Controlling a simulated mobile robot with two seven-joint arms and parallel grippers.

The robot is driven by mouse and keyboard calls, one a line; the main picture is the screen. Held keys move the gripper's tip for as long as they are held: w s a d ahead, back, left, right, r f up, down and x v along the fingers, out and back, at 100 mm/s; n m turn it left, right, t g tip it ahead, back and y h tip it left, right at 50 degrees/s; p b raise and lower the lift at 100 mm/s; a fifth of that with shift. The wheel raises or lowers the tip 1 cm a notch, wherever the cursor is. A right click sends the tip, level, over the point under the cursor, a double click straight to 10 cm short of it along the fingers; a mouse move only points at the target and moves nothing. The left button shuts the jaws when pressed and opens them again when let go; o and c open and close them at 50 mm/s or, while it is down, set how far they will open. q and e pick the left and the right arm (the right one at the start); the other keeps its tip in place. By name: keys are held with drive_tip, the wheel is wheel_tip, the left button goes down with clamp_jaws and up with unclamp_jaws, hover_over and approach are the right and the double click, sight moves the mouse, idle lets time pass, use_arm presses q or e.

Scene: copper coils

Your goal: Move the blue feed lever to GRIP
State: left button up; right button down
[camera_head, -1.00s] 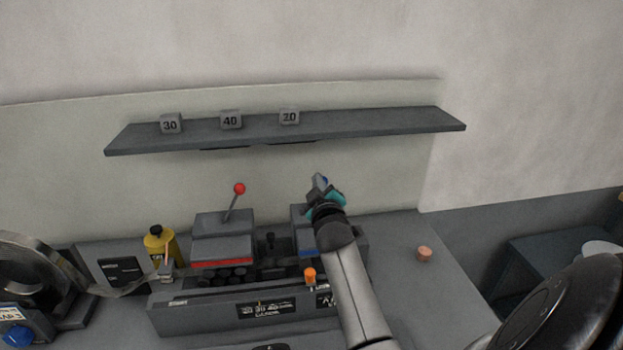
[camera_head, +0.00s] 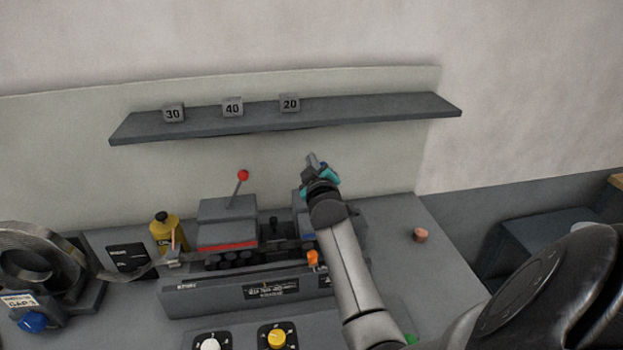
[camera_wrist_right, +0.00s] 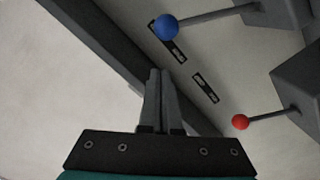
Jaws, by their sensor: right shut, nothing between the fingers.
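The blue feed lever shows in the right wrist view as a blue ball (camera_wrist_right: 166,27) on a grey rod that runs to a grey housing at the upper right. In the head view my right arm and gripper hide the blue ball. My right gripper (camera_head: 312,160) is raised above the machine's right housing, in front of the back panel. In the right wrist view its fingers (camera_wrist_right: 160,75) are pressed together and empty, below the blue ball in the picture and apart from it. I see no GRIP label that I can read. My left gripper is not in view.
A red-balled lever (camera_head: 243,175) stands on the left housing, left of my right gripper. The shelf (camera_head: 380,112) with blocks 30, 40 and 20 is above. A yellow bottle (camera_head: 165,232) and a metal coil (camera_head: 40,262) are at the left. The table right of the machine is mostly clear.

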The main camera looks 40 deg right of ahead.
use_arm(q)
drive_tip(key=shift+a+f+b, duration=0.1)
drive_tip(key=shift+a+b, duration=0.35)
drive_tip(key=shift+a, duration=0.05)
use_arm(e)
drive_tip(key=v, duration=1)
drive_tip(key=shift+a+r, duration=0.25)
drive_tip(key=shift+a, duration=0.15)
